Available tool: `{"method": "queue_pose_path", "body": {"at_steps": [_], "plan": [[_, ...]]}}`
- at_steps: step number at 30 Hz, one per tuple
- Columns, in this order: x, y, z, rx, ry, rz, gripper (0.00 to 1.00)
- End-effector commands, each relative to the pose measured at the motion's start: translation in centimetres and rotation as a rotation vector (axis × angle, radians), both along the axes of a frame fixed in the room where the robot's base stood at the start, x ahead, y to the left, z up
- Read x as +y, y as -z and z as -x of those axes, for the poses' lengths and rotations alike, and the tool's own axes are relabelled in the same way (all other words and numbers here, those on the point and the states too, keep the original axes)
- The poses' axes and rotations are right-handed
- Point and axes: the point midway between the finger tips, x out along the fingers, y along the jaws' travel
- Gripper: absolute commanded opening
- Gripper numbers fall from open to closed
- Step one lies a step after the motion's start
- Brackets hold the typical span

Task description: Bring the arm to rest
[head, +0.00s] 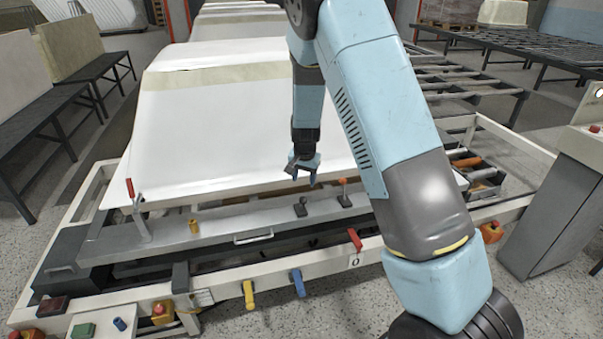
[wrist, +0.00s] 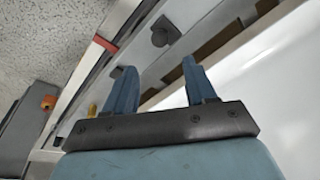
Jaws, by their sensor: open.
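My gripper (head: 303,173) hangs at the end of my blue and grey arm, above the near edge of the white sheet (head: 235,130) on the machine frame. Its two blue fingers point down and are apart, with nothing between them. In the wrist view my gripper (wrist: 156,88) also shows its fingers spread and empty. The metal clamp bar (head: 215,226) of the frame lies below and in front of it. I cannot tell the exact gap between the fingertips and the sheet.
A grey control cabinet (head: 560,205) stands at the right. Dark benches (head: 60,125) run along the left. Roller racks (head: 465,80) lie behind at the right. Speckled floor shows around the frame.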

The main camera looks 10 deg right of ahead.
Motion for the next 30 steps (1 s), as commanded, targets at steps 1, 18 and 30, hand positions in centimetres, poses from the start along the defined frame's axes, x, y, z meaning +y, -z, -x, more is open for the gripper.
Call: {"method": "queue_pose_path", "body": {"at_steps": [1,18,30], "plan": [[-0.1,-0.3,0.0,-0.001,0.000,-0.002,0.56],[-3.7,-14.8,6.3,-0.051,-0.108,-0.090,0.56],[-7.0,-24.2,14.1,-0.114,-0.217,-0.098,0.56]]}}
